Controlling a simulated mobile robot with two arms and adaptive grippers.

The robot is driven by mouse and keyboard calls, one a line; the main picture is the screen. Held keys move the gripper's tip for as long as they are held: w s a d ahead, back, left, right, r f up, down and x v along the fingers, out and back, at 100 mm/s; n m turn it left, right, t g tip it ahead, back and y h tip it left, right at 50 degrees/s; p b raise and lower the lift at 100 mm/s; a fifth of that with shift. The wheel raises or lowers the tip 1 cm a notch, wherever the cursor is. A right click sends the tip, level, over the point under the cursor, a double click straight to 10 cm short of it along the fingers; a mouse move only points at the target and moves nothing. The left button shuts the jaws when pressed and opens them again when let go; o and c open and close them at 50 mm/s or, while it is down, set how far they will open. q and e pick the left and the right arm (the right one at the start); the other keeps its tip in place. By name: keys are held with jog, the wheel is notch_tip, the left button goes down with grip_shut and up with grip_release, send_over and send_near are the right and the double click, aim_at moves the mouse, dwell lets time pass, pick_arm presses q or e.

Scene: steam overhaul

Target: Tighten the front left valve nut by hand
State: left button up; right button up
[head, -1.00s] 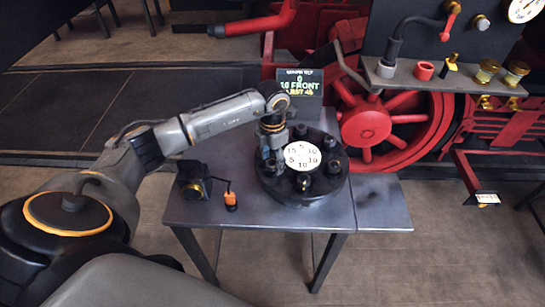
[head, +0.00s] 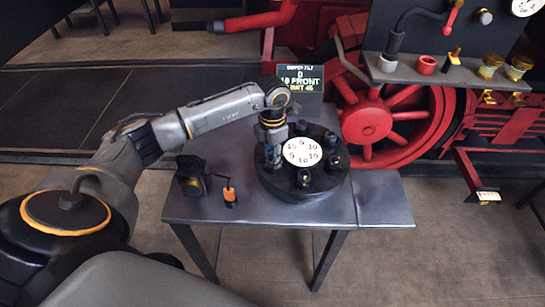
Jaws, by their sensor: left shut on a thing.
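A round black valve flange (head: 297,194) lies on the grey table, with a white numbered dial (head: 302,152) at its middle. Several dark nuts stand in a ring around the dial, among them one at the front (head: 304,178) and one at the right (head: 333,161). My left gripper (head: 273,160) points down at the left side of the ring. It is shut on the nut there, which its fingers mostly hide. My right gripper is not in view.
A small screen (head: 302,81) behind the flange reads "10 FRONT"; its other lines are blurred. A black box (head: 192,178) and an orange-handled piece (head: 229,192) stand left on the table (head: 260,212). A red wheel (head: 367,125) and gauge shelf (head: 440,74) are behind.

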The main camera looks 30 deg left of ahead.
pick_arm(q)
jog(key=m+b, duration=0.6)
jog(key=shift+f, duration=0.2)
jog(key=m+b, duration=0.3)
jog(key=m, duration=0.1)
jog(key=shift+r, duration=0.15)
jog(key=shift+r+m+b, duration=0.1)
jog(key=shift+m+b, duration=0.7)
jog(key=shift+m, duration=0.1)
jog(key=shift+r, duration=0.1)
jog(key=o, duration=1.2)
jog(key=shift+c, duration=0.2)
